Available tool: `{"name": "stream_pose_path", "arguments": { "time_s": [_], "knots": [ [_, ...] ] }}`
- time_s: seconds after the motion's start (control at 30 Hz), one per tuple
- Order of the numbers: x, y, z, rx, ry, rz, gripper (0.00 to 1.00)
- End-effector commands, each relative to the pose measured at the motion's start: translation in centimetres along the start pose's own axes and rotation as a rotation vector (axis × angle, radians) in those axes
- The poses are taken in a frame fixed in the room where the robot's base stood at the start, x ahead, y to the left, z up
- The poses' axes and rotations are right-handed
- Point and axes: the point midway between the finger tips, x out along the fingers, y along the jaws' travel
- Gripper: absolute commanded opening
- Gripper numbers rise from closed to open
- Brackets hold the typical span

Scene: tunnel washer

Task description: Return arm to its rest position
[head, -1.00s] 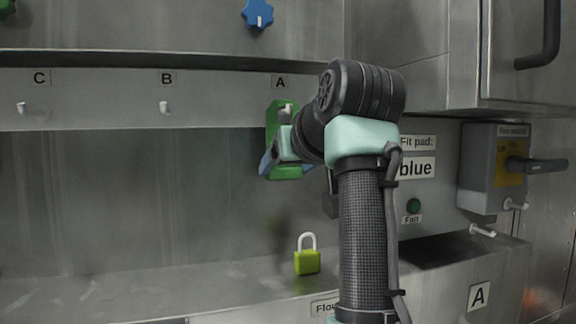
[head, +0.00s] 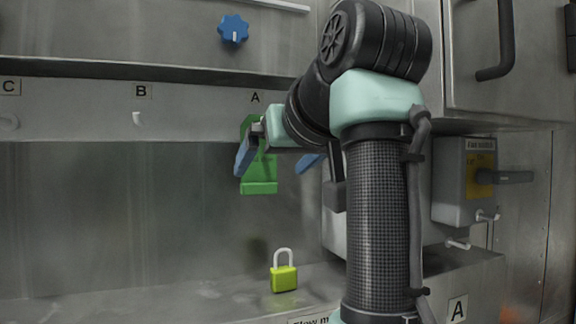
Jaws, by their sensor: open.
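My arm rises at the right of centre in the head view and bends over toward the back wall. My gripper (head: 277,163) is open, its two blue fingers spread apart in front of the wall. A green tag-like piece (head: 259,187) hangs below label A, behind the fingers. Its top and right side are partly hidden by my gripper, and the hook at A is hidden too. Nothing shows held between the fingers.
A yellow-green padlock (head: 284,279) stands on the ledge below. Hook B (head: 138,118) is bare. A blue knob (head: 233,29) sits above. A switch box (head: 464,182) with a handle and small hooks is at the right. The left wall area is clear.

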Motion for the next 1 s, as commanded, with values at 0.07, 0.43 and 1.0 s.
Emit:
{"name": "stream_pose_path", "arguments": {
  "time_s": [0.07, 0.43, 1.0],
  "knots": [
    [-1.8, 0.0, 0.3, -0.003, 0.005, 0.002, 1.0],
    [-6.2, 0.0, 0.0, -0.001, 0.001, 0.0, 1.0],
    [-3.0, -0.6, 2.2, 0.025, 0.499, 0.163, 1.0]
  ]
}}
